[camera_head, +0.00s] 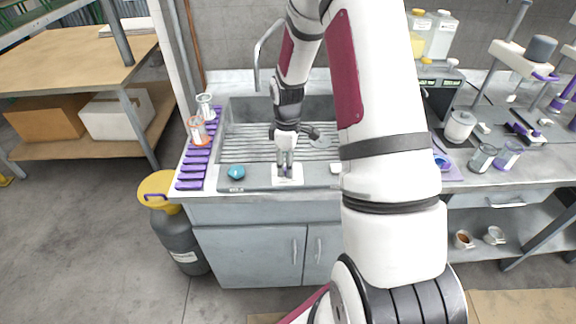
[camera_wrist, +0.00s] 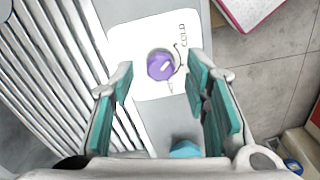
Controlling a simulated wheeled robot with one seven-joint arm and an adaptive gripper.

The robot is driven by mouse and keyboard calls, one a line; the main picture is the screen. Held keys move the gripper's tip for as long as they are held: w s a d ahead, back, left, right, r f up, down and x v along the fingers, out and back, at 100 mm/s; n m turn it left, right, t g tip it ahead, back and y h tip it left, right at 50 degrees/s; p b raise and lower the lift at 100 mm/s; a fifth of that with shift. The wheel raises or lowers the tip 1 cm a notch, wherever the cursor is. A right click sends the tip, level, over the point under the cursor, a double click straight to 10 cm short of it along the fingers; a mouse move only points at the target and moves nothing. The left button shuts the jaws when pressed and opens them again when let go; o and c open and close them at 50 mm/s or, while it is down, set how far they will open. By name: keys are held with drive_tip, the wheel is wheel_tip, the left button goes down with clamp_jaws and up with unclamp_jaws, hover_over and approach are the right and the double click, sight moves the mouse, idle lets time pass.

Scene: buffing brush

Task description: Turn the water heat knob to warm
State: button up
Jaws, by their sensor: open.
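The purple water heat knob (camera_wrist: 161,66) sits in a round recess on a white plate (camera_wrist: 133,52) in the wrist view. The word COLD is printed beside it; no other label is readable. In the head view the white plate (camera_head: 297,181) is on the sink's front rim, and my gripper hides the knob. My gripper (camera_head: 285,172) points down over the plate. In the wrist view my gripper (camera_wrist: 161,80) is open, its teal-padded fingers on either side of the knob's position. I cannot tell whether they touch it.
The sink basin (camera_head: 240,148) with a ribbed rack lies behind the plate. A teal object (camera_head: 236,172) lies on the rim to the left. A purple rack (camera_head: 192,170) with small beakers stands further left. A tall faucet (camera_head: 257,65) rises behind.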

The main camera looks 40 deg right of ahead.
drive_tip(key=shift+f, duration=0.7)
clamp_jaws()
drive_tip(key=shift+m, duration=0.3)
drive_tip(key=m, duration=0.5)
drive_tip(key=m+b, duration=0.1)
drive_tip(key=m, duration=0.5)
idle(0.5)
